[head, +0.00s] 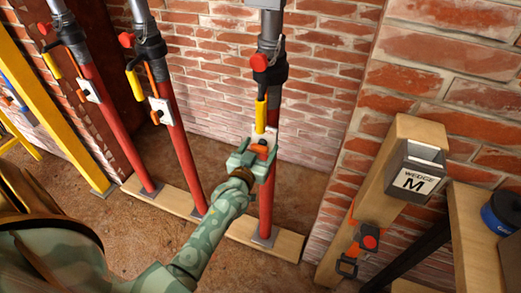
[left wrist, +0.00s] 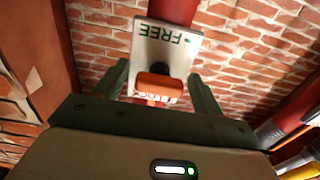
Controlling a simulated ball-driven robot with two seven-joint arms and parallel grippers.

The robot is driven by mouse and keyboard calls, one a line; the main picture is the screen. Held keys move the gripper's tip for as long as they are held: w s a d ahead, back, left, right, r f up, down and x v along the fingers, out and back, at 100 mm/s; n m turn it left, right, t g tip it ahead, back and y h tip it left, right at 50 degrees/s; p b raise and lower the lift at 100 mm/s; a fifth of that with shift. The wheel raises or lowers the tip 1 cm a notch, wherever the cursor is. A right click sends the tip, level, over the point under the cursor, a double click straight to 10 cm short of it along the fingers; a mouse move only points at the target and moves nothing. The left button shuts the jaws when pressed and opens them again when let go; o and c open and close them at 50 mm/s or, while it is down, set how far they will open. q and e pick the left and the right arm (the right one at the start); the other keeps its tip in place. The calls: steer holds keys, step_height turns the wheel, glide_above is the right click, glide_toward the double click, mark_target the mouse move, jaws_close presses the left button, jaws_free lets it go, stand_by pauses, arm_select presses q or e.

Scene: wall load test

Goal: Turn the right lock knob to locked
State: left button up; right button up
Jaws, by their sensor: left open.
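The right red prop stands against the brick wall and carries a white lock plate (head: 271,132) with an orange knob (head: 260,148). In the left wrist view the plate (left wrist: 165,42) shows the word FREE upside down at its upper edge. Lettering at its lower edge is partly covered by the orange knob (left wrist: 154,82). My left gripper (head: 255,157) is at the plate, its fingers open on either side of the knob. In the wrist view there is a gap between the knob and both fingers (left wrist: 158,74). My right gripper is not in view.
Two similar red props (head: 180,150) with plates and knobs stand to the left. A yellow handle (head: 261,110) hangs just above the right plate. At right are a timber post with a WEDGE M box (head: 415,178), a wooden stand and a blue roll (head: 503,212).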

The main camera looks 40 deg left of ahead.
arm_select(q)
steer(key=c, duration=1)
